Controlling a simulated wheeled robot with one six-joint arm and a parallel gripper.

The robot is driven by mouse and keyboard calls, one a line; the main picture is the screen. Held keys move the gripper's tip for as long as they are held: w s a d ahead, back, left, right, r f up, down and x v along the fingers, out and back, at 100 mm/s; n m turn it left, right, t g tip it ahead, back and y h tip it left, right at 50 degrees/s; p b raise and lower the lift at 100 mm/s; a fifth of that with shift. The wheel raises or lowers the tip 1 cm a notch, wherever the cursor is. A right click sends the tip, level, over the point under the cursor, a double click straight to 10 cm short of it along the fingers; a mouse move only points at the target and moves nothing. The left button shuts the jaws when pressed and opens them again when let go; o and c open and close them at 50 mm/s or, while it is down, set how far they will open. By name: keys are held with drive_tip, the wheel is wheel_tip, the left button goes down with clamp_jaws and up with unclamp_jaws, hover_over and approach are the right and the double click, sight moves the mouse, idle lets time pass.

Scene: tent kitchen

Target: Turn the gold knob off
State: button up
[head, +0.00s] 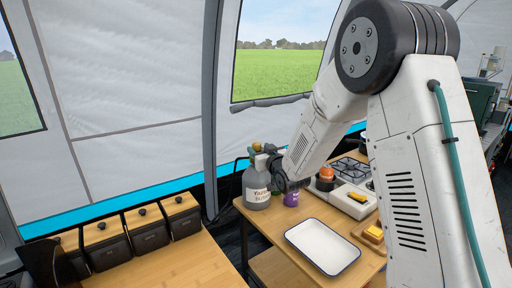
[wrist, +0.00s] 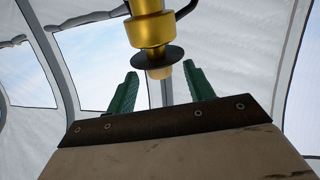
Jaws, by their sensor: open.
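The gold fitting (wrist: 150,30), a stepped gold body with a dark disc and a smaller gold tip below it, hangs at the top of the wrist view; its upper end is cut off. My gripper (wrist: 160,70) has its two green fingers open and apart, one on each side of the gold tip in the picture. No contact shows, and I cannot tell the depth between them. In the head view a grey labelled bottle (head: 257,190) stands at the table's back left, with a small gold part (head: 256,147) above it. The dark end of my arm is beside it and hides part of it.
A purple cup (head: 291,198), an orange-topped item (head: 326,175) and a stove (head: 352,167) stand right of the bottle. A white tray (head: 322,248) lies in front. Black canisters (head: 148,232) with wooden lids line the left counter. The tent wall is close behind.

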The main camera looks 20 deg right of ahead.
sight(258, 148)
drive_tip(key=shift+w+a, duration=0.15)
drive_tip(key=shift+w, duration=0.8)
drive_tip(key=shift+w+a, duration=0.1)
drive_tip(key=shift+w, duration=0.85)
drive_tip(key=c, duration=1)
drive_tip(key=shift+o, duration=0.2)
